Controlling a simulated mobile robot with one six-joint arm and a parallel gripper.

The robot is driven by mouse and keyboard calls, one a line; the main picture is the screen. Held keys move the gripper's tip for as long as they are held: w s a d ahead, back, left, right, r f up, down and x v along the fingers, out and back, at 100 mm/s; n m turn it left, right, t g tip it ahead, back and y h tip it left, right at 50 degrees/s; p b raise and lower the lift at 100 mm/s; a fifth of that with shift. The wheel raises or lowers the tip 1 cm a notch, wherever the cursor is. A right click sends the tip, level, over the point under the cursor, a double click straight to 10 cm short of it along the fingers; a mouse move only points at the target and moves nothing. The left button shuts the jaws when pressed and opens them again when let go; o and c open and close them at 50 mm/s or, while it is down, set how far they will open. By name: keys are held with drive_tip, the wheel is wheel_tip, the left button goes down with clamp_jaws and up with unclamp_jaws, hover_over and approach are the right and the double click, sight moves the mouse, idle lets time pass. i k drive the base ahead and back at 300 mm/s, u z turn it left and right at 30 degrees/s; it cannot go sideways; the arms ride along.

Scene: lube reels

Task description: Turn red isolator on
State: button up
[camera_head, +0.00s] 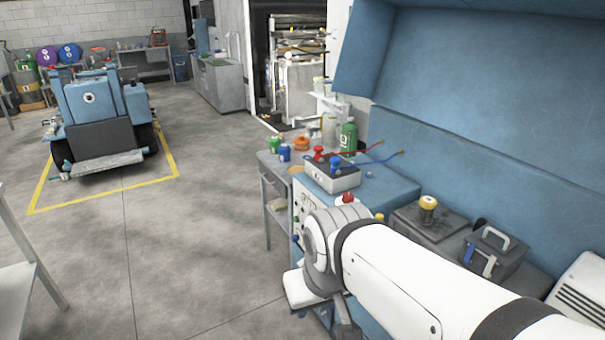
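A red knob-like handle (319,153) stands on top of a light grey box (345,179), beside a similar blue one (336,164). The box sits on a blue cabinet (388,184). Another red knob (348,198) shows just above my arm's joint, partly hidden by it. I cannot tell which red part is the isolator, or what position either is in. My white arm reaches in from the lower right and ends in front of the cabinet. My gripper's fingers do not show.
Green (348,137) and blue (284,152) bottles stand behind the grey box. A blue hood overhangs the right side. The floor at left is open, with a blue vehicle (92,105) farther back.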

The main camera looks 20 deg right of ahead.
sight(347, 198)
drive_tip(key=z, duration=0.1)
drive_tip(key=i, duration=1.35)
drive_tip(key=z, duration=0.5)
drive_tip(key=k, duration=0.9)
drive_tip(key=z, duration=0.2)
drive_tip(key=i, duration=0.9)
drive_tip(key=u, duration=0.05)
